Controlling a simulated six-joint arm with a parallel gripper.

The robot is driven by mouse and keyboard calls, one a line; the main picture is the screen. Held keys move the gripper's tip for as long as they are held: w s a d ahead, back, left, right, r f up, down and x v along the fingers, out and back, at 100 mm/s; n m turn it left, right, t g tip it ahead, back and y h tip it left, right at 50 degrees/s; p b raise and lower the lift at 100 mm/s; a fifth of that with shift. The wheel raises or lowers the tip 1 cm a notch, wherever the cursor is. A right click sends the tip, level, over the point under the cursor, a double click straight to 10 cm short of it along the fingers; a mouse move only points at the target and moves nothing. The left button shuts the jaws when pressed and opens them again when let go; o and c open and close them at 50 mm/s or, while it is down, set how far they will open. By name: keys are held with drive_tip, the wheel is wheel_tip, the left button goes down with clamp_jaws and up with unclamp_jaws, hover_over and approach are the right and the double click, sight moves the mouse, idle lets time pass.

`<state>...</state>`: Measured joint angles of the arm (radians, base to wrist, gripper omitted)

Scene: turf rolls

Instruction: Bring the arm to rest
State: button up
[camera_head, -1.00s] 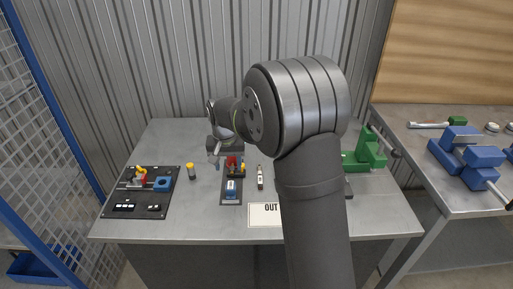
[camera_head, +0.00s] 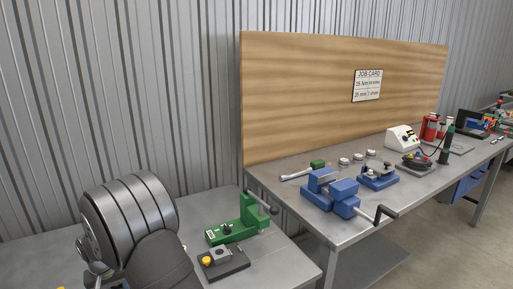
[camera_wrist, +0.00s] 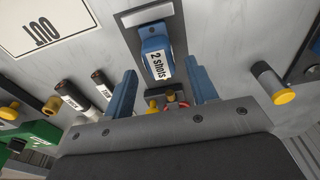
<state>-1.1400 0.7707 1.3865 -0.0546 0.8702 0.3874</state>
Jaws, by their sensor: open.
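My gripper (camera_wrist: 161,82) shows in the wrist view with its two blue fingers spread apart and nothing between them. It hangs over the grey bench (camera_wrist: 220,35). Beyond the fingertips is a blue block (camera_wrist: 152,42) with a "2 shots" label (camera_wrist: 160,65), on a dark plate. I cannot tell the exact gap to it. In the head view my arm fills the lower left, and the gripper is out of that frame.
In the wrist view, an OUT card (camera_wrist: 45,28) and dark cylinders (camera_wrist: 75,96) lie left; a yellow-capped cylinder (camera_wrist: 272,82) is right. The head view shows a green press (camera_head: 240,222), a blue vise (camera_head: 330,190) and a job card (camera_head: 367,86).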

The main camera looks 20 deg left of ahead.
drive_tip(key=shift+r, duration=0.35)
drive_tip(key=shift+f, duration=0.1)
